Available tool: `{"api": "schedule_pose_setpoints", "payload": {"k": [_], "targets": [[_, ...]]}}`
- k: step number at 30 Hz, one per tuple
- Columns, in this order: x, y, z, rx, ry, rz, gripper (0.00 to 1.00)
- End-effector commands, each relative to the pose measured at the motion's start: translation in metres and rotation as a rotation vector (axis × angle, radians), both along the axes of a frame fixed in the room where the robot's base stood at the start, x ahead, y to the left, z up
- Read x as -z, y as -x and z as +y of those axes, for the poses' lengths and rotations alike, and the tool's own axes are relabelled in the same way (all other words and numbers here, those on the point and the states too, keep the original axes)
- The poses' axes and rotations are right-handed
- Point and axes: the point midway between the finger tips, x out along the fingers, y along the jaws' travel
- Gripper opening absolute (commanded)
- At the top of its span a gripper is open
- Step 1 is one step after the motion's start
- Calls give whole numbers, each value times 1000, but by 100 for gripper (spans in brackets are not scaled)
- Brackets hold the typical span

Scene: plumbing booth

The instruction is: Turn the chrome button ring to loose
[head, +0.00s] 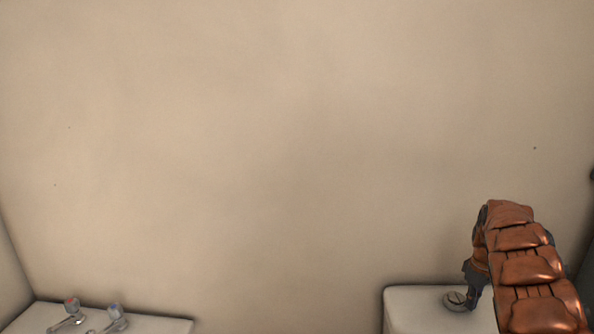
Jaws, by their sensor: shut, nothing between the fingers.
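The chrome button ring (454,300) sits on top of a white cistern lid (412,306) at the lower right of the head view. My gripper (468,301) points down at the right side of the ring, with its fingertips at or very close to it. The fingers are shut with nothing held between them. Whether they touch the ring cannot be told. The fingers hide part of the ring's right side, and my orange arm covers the right of the lid.
A bare beige wall (280,150) fills most of the view. The space between basin and cistern is clear.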

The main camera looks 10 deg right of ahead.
Motion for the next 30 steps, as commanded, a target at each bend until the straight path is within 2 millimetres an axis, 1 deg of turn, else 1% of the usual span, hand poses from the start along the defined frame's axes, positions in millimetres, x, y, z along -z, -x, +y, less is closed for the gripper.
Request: {"api": "schedule_pose_setpoints", "payload": {"k": [1,6,30], "targets": [[8,0,1,0,-2,1,0],[17,0,0,1,-1,0,0],[17,-4,1,-2,1,0,0]]}}
